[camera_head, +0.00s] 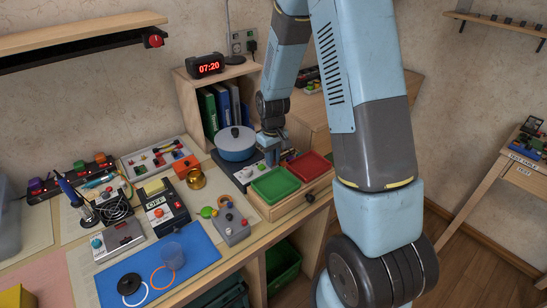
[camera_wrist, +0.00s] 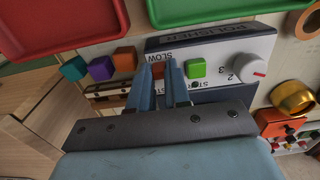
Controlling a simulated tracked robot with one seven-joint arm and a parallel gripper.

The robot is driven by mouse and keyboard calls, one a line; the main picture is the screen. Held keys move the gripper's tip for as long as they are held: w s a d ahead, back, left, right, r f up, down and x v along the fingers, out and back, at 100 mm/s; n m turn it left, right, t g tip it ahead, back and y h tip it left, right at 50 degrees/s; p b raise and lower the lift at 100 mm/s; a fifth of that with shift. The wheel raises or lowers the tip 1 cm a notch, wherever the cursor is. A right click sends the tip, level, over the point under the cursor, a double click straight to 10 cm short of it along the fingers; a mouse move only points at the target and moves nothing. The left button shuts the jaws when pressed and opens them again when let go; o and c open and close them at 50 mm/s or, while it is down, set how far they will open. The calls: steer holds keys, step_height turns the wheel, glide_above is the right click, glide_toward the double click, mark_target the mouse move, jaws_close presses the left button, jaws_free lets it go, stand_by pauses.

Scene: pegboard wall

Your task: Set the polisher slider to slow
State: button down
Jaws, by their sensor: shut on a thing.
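The polisher (camera_wrist: 225,48) is a grey-white panel with a dark edge, lettered POLISHER and SLOW in the wrist view. It carries a white dial (camera_wrist: 250,67) with a red mark and a green block-like button (camera_wrist: 196,68). My gripper (camera_wrist: 165,70) is at the panel by the SLOW lettering. Its fingers are close together around a small orange-brown piece (camera_wrist: 157,69), seemingly the slider knob, mostly hidden by the fingers. In the head view my gripper (camera_head: 270,155) is low over the polisher (camera_head: 232,168), next to a blue pot; the slider does not show there.
A green tray (camera_head: 275,186) and a red tray (camera_head: 308,166) lie close to the right of my gripper. The blue pot (camera_head: 236,147) stands just left. Teal, purple and orange cubes (camera_wrist: 100,68) sit beside the polisher. A brass pot (camera_wrist: 292,97) is near the dial.

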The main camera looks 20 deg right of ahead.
steer(key=c, duration=1.4)
jaws_free()
steer(key=shift+s+d, duration=0.15)
steer(key=shift+s, duration=0.2)
steer(key=shift+o, duration=0.2)
steer(key=shift+w, duration=0.1)
steer(key=shift+r, duration=0.35)
step_height(320, 180, up, 13)
steer(key=s+d+r+m+t, duration=0.2)
steer(key=s+d+r+t, duration=0.1)
steer(key=s+r, duration=1)
steer(key=s+r+m+t, duration=0.1)
steer(key=s+r, duration=0.2)
steer(key=s, duration=0.3)
steer(key=s+d+r+m+t, duration=0.1)
steer(key=s+r, duration=0.3)
steer(key=s, duration=0.2)
steer(key=shift+s+m+t, duration=0.2)
steer(key=shift+m+t, duration=0.1)
